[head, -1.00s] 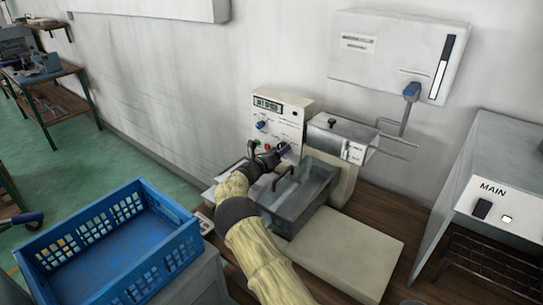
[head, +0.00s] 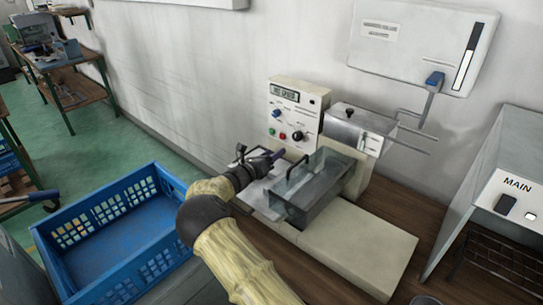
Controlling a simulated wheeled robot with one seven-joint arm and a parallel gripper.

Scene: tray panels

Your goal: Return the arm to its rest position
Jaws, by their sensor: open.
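My arm reaches in from the bottom of the head view in a yellowish sleeve with dark joints. My gripper (head: 259,153) is open and looks empty. Its dark fingers are just in front of and below the control panel (head: 291,110) of a bench machine, left of its clear-sided tray (head: 318,187). There seems to be a gap between the fingers and the panel's knobs and buttons. The panel has a small display, a blue knob, and red and green buttons. The forearm hides part of the machine's left side.
A blue crate (head: 160,265) stands open at the lower left, close to my arm. A wall box with a blue-handled lever (head: 433,82) hangs above the machine. A grey cabinet marked MAIN (head: 516,185) stands at the right. A pale flat block (head: 360,245) lies in front of the tray.

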